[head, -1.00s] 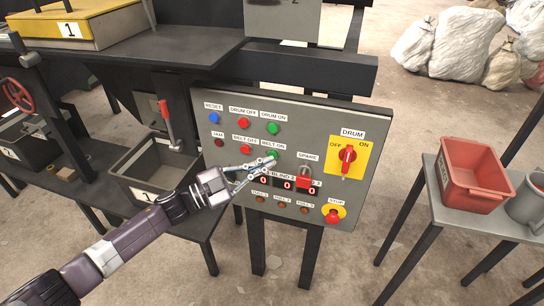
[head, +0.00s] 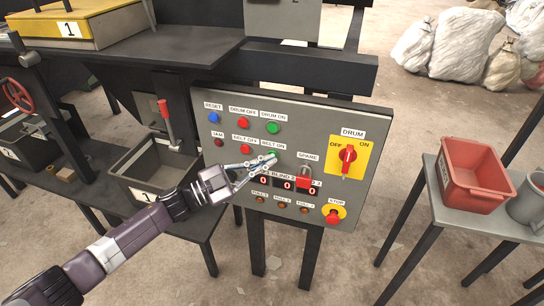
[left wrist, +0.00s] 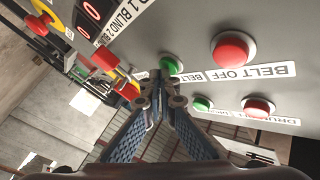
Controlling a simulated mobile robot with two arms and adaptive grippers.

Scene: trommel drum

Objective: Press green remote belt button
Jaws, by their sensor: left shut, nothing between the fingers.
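The grey control panel (head: 225,135) carries the green BELT ON button (head: 272,154), mostly covered by my fingertips in the head view. In the left wrist view the green belt button (left wrist: 172,65) shows just beyond my fingertips, beside the red BELT OFF button (left wrist: 233,50). My left gripper (head: 273,159) is shut and empty, its tips at the button's lower edge in the head view. In the left wrist view my left gripper (left wrist: 160,82) points at the panel. Whether the tips touch the button I cannot tell. My right gripper is not in view.
A green DRUM ON button (head: 273,128) sits above the belt button. Close by are a red-covered SPARE switch (head: 304,182), a yellow-backed drum switch (head: 347,155) and a red STOP button (head: 333,216). A red bin (head: 470,175) stands on the right table.

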